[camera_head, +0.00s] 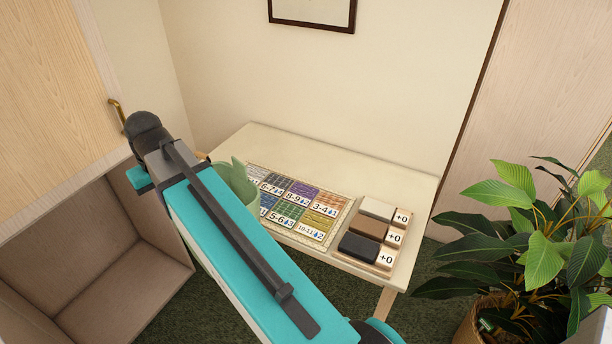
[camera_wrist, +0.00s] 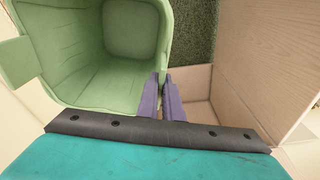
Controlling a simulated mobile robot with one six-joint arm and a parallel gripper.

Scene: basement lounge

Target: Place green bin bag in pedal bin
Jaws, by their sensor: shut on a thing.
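The green bin bag (camera_wrist: 95,75) fills the upper left of the wrist view, an open-topped, hollow green shape with a tab at its left edge. My gripper (camera_wrist: 161,97) shows two purple fingers close together, shut on the bag's right rim. In the head view, part of the green bag (camera_head: 237,180) shows beside my teal arm, overlapping the table's left side; the arm hides the rest and my fingers. I cannot tell whether the bag touches the table. I see no pedal bin in either view.
A low table (camera_head: 290,150) holds a patterned card board (camera_head: 318,237) and a tray of blocks (camera_head: 385,258). A wooden cabinet (camera_head: 55,85) with an empty open compartment (camera_head: 95,250) stands at left. A potted plant (camera_head: 540,230) stands at right. Dark green carpet (camera_head: 190,310) shows between.

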